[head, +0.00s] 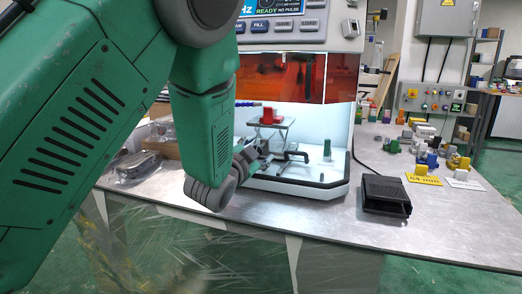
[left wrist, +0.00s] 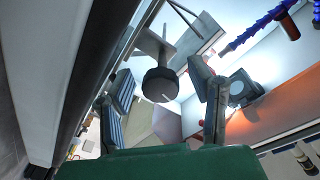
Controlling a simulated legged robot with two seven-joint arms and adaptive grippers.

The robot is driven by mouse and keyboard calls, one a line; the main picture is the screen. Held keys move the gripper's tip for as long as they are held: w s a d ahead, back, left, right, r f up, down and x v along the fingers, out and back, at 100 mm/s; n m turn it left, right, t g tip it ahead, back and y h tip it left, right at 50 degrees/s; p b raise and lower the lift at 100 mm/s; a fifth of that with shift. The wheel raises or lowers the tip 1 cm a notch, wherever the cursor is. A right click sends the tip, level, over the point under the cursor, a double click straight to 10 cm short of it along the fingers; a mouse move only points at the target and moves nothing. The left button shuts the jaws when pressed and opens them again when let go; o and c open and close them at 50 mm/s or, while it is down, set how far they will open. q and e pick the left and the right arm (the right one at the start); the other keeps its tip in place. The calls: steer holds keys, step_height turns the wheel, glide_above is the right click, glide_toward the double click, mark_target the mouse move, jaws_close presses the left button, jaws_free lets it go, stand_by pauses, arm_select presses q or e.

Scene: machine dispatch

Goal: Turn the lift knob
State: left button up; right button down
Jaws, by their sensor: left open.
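The lift knob (left wrist: 161,84) is a dark round knob on a metal shaft, in the middle of the left wrist view. My left gripper (left wrist: 159,76) is open, with one finger to the left of the knob and one to the right. Gaps show on both sides, so it does not grip the knob. In the head view the left gripper (head: 254,157) is at the front of the lift (head: 272,133), partly hidden by my wrist. I cannot make out the knob in the head view.
The lift stands in a white machine bay (head: 338,130) with orange panels above. A black pedal box (head: 385,195) and several coloured blocks lie on the metal table (head: 310,217). A blue hose (left wrist: 248,30) shows in the wrist view.

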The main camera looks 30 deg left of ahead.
arm_select(q)
steer(key=shift+c, duration=0.5)
jaws_close()
steer(key=shift+n+p, duration=0.65)
steer(key=shift+n, duration=0.15)
steer(key=shift+o, duration=0.5)
jaws_free()
steer(key=shift+s, duration=0.15)
steer(key=shift+s+d+f, duration=0.1)
steer(key=shift+s+d, duration=0.1)
steer(key=shift+s, duration=1)
steer(key=shift+s+d+r, duration=0.1)
steer(key=shift+s+d, duration=0.05)
steer(key=shift+s, duration=1)
steer(key=shift+s+d+f, duration=0.1)
steer(key=shift+s+d, duration=0.1)
steer(key=shift+s, duration=1)
